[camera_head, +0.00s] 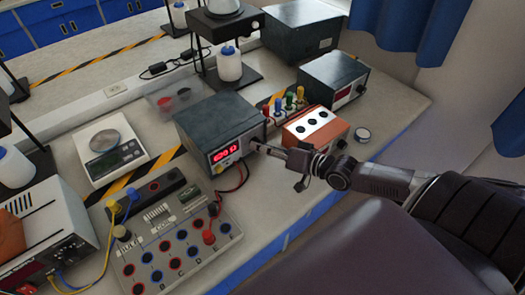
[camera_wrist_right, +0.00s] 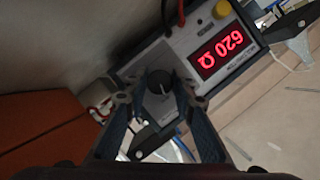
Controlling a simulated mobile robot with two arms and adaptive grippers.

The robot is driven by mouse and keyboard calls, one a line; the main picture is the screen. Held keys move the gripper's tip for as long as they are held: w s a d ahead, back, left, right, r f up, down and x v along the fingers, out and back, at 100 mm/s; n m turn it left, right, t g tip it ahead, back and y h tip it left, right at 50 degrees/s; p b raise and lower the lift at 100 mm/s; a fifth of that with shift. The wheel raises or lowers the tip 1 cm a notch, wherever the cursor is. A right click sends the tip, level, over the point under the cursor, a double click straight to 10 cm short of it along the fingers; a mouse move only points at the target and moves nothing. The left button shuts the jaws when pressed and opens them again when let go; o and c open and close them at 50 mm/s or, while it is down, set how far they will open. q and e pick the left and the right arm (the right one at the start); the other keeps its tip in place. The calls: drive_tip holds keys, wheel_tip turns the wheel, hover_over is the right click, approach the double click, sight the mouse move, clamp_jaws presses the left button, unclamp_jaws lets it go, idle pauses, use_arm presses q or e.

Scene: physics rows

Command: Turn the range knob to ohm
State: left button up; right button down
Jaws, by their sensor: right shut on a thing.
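The meter (camera_head: 222,130) is a dark grey box with a light front panel and a lit red display (camera_head: 225,153). In the right wrist view the display (camera_wrist_right: 221,52) appears upside down and reads 620 Ω. The range knob (camera_wrist_right: 159,82) is dark and round with a light pointer mark, on the panel beside the display. My right gripper (camera_head: 258,147) reaches the meter's front from the right. In the wrist view its fingers (camera_wrist_right: 157,93) stand on either side of the knob, shut on it. The knob is mostly hidden by the gripper in the head view. My left gripper is out of view.
An orange-and-white box (camera_head: 316,128) stands close to my right wrist, with coloured terminals (camera_head: 289,101) behind it. A terminal board (camera_head: 170,240) with red and blue sockets lies in front of the meter. Red and dark leads (camera_head: 240,178) hang from the meter. A scale (camera_head: 110,150) stands left.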

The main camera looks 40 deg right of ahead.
drive_tip(key=shift+b, duration=0.3)
idle(0.4)
drive_tip(key=c, duration=1.6)
unclamp_jaws()
drive_tip(key=shift+v, duration=6)
drive_tip(key=shift+d, duration=0.15)
drive_tip(key=shift+f, duration=0.1)
